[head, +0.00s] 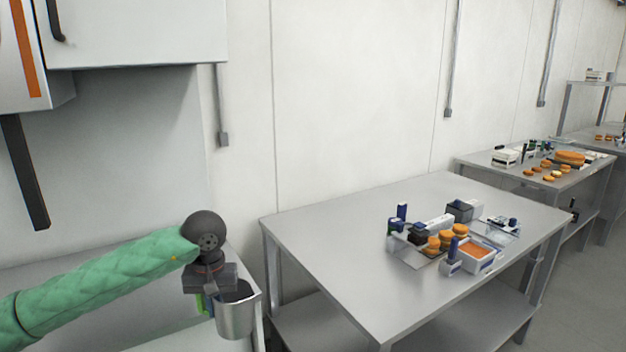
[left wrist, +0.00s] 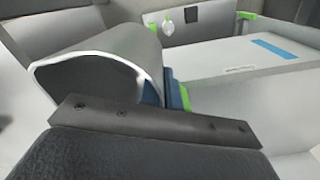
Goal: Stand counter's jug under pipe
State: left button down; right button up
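The metal jug (head: 236,317), a grey open-topped cup, is at the lower left of the head view, by the right end of the pale counter (head: 160,338). My left gripper (head: 207,303) points down at the jug's left side and appears shut on it; the exact contact is hidden. In the left wrist view the jug's wide rim (left wrist: 92,58) lies close against the gripper, with its dark inside showing. Whether its base touches the counter cannot be seen. A dark bar (head: 25,172) hangs below the wall unit at far left; I cannot tell whether it is the pipe. My right gripper is out of view.
A white wall unit (head: 135,35) overhangs the counter. To the right stands a steel table (head: 335,240) with orange rounds (head: 440,240), a tray (head: 478,255) and small devices grouped on its right half. Its left half is clear. Another laden table (head: 510,176) stands farther back.

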aim_at(221, 335)
pick_arm(q)
jog(key=shift+m, duration=0.6)
jog(key=f, duration=0.5)
jog(key=s+f, duration=0.1)
jog(key=f, duration=0.2)
jog(key=shift+d, duration=0.25)
jog(key=s+f, duration=0.4)
jog(key=f, duration=0.3)
jog(key=shift+d+f, duration=0.35)
jog(key=shift+d, duration=0.05)
jog(key=shift+s, duration=0.1)
